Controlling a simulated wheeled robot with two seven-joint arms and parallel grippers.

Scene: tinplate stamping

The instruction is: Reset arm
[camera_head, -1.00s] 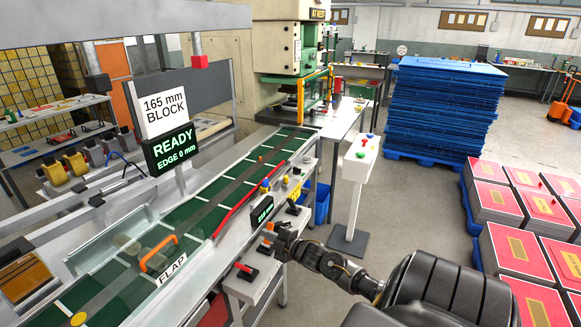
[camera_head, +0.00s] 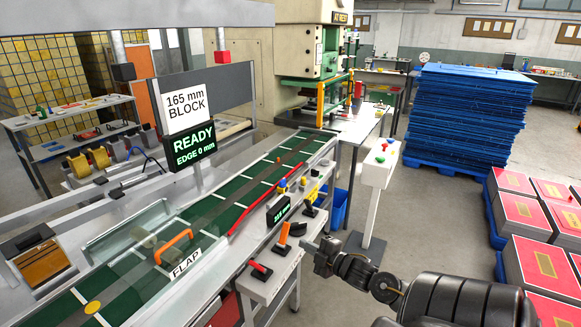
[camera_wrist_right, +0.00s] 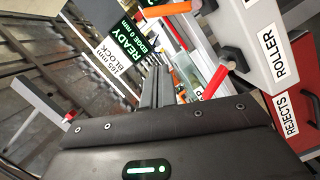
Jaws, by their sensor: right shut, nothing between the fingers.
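My right gripper (camera_head: 322,258) is shut and empty. It is held in the air to the right of the control ledge (camera_head: 262,288), apart from the levers. In the right wrist view the gripper fingers (camera_wrist_right: 158,88) point toward the machine. An orange-handled lever (camera_head: 284,233) stands on the ledge, left of the gripper; an orange handle (camera_wrist_right: 166,10) also shows at the top of the wrist view. A red-handled lever (camera_head: 259,267) is nearer on the ledge and shows in the wrist view (camera_wrist_right: 214,80). My left gripper is not in view.
A green conveyor (camera_head: 228,218) with a clear flap cover and orange handle (camera_head: 174,247) runs along the left. A sign (camera_head: 194,143) reads READY, EDGE 0 mm. Grey floor between is open.

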